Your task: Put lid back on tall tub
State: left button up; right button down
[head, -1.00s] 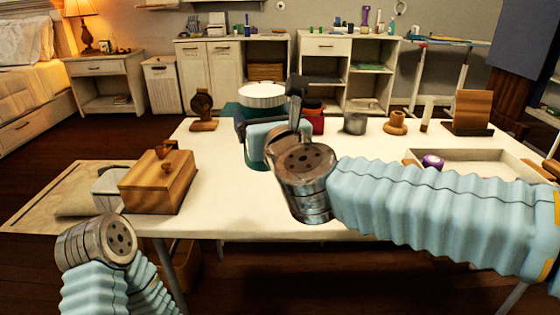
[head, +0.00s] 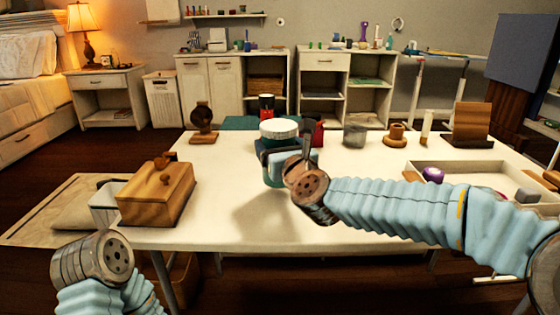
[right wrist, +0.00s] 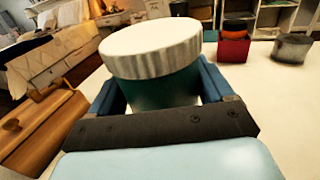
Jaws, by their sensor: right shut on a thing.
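The tall teal tub (head: 273,179) stands upright above the middle of the table, with a white ribbed lid (head: 279,128) on top. In the right wrist view the lid (right wrist: 152,48) covers the mouth of the teal body (right wrist: 165,90). My right gripper (head: 283,150) is shut on the tub, its blue fingers on both sides just below the lid. I cannot tell whether the tub's base touches the table, or how firmly the lid is seated. My left wrist shows at the lower left; its gripper fingers are not visible.
A wooden box (head: 157,197) stands at the table's left edge. Behind the tub are a red box (head: 318,133) and a grey pot (head: 355,135). A shallow tray (head: 480,172) lies at right. The white table's (head: 225,165) front middle is clear.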

jog(key=shift+w+d+f, duration=0.1)
jog(key=shift+w+f, duration=0.05)
jog(key=shift+f, duration=0.8)
jog(key=shift+w+f, duration=0.15)
jog(key=shift+f, duration=0.8)
jog(key=shift+f+b, duration=0.1)
jog(key=shift+b, duration=0.3)
grip_release()
jog(key=shift+r, duration=0.2)
jog(key=b+v, duration=0.2)
jog(key=v, duration=0.8)
jog(key=shift+s+d, duration=0.1)
jog(key=shift+s, duration=0.2)
jog(key=shift+s+d, duration=0.2)
jog(key=shift+s, duration=0.45)
